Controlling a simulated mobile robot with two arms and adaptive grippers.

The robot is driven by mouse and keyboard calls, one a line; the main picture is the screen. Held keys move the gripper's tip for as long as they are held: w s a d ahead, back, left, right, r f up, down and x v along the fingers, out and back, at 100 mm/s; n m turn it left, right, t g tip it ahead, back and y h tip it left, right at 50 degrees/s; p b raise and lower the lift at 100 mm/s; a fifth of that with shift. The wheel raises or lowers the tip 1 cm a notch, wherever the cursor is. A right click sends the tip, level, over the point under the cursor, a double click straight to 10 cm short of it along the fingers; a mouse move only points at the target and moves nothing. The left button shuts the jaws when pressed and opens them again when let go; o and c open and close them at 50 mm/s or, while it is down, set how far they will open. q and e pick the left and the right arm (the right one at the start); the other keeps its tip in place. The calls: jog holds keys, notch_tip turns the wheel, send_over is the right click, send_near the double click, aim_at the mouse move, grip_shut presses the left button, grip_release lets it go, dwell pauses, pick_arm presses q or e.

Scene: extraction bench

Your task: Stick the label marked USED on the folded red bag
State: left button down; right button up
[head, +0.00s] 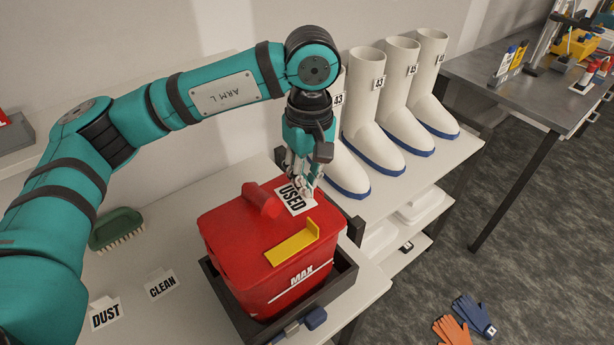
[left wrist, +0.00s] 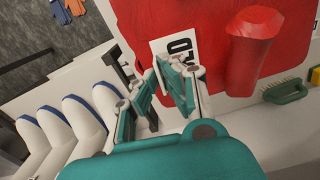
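The only large red thing, which I take as the red bag (head: 235,228), looks like a boxy body with a raised red grip, a yellow tab and MAX on its front. It also fills the top of the left wrist view (left wrist: 215,80). The white USED label (head: 294,199) is at the back right corner of its top; in the left wrist view the label (left wrist: 178,46) is partly hidden by my fingers. My left gripper (head: 301,185) looks shut on the label's edge. I cannot tell whether the label lies fully flat. My right gripper is not in view.
A dark tray (head: 345,282) holds the red thing. DUST (head: 106,315) and CLEAN (head: 161,285) labels and a green brush (head: 117,229) are on the bench at left. White boots (head: 367,110) stand behind at right. Gloves (head: 452,330) lie on the floor.

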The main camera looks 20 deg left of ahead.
pick_arm(q)
jog(key=shift+f, duration=0.1)
dwell(0.3)
jog(key=c, duration=1.4)
grip_release()
jog(key=shift+r, duration=0.2)
notch_tip(320, 180, up, 12)
jog(key=shift+f, duration=0.15)
jog(key=shift+w+d, duration=0.1)
